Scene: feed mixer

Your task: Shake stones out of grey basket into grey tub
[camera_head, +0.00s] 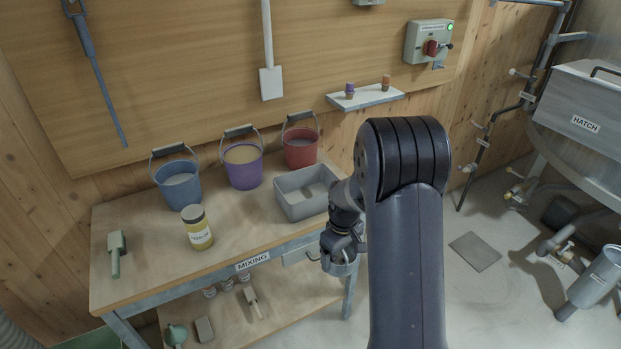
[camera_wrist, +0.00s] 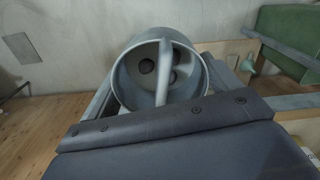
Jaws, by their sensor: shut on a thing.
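The grey basket (camera_wrist: 130,88) fills the middle of the wrist view, its round mouth facing the camera and a light handle bar crossing it. Dark round shapes, apparently stones (camera_wrist: 146,67), show inside; I cannot be sure how many. My gripper (camera_head: 340,248) is shut on the basket, which also shows in the head view (camera_head: 341,268) in front of the bench's right end, lower than the tub. The grey tub (camera_head: 288,208) is a rectangular open box on the bench top, behind and left of my gripper. Its visible inside looks empty; my arm hides its right end.
The mixing bench (camera_head: 150,265) holds a blue bucket (camera_head: 177,187), a purple bucket (camera_head: 242,172), a red bucket (camera_head: 300,150), a yellow jar (camera_head: 197,230) and a green-handled brush (camera_head: 116,250). A small shelf (camera_head: 367,97) is above.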

